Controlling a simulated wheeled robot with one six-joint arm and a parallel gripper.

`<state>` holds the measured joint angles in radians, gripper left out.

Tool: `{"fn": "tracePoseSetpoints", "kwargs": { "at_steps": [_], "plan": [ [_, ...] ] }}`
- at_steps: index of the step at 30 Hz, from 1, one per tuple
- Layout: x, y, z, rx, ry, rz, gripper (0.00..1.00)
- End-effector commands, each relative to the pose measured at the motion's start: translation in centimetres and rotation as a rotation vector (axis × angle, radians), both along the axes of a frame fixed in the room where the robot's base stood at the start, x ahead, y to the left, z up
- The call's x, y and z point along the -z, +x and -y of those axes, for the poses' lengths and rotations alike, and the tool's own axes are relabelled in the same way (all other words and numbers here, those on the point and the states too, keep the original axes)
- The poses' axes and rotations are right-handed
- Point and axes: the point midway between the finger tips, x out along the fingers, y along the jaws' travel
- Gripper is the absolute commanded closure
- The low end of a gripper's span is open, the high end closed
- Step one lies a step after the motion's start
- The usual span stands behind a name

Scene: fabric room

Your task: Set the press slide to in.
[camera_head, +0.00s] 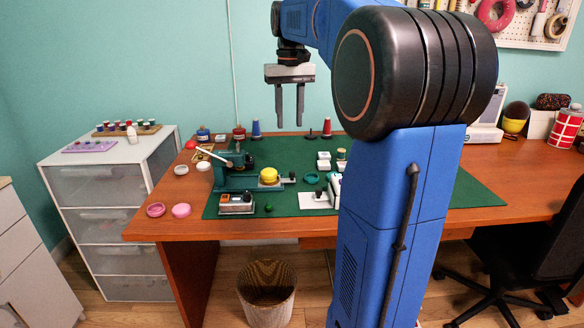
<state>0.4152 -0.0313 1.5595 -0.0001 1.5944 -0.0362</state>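A teal press (235,176) stands on the green mat (400,190) at the left part of the desk. A pale lever handle leans up to the left from its top. A low base or slide (286,180) reaches out to the right of the press, with a yellow round piece (268,174) on it. I cannot tell exactly how far the slide is pulled out. My gripper (289,120) hangs in the air above and behind the press, fingers pointing down. The fingers are apart with nothing between them.
A small device (236,203) sits in front of the press. White boxes (324,160), spools (256,129) and pink lids (181,210) lie around it. A drawer unit (110,215) stands left of the desk. My arm hides part of the desk's middle.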

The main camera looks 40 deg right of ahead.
Motion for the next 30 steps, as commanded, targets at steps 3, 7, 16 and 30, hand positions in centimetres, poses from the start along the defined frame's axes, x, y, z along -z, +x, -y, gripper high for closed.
{"fn": "tracePoseSetpoints", "kwargs": {
  "at_steps": [3, 7, 16, 30],
  "plan": [
    [-0.3, 0.8, 1.2, 0.015, 0.006, -0.014, 0.65],
    [-0.2, 1.0, 1.6, 0.019, 0.009, -0.018, 0.65],
    [3.7, 0.9, 1.6, 0.019, 0.01, -0.021, 0.65],
    [12.0, 0.9, 1.6, 0.019, 0.009, -0.019, 0.65]
  ]
}}
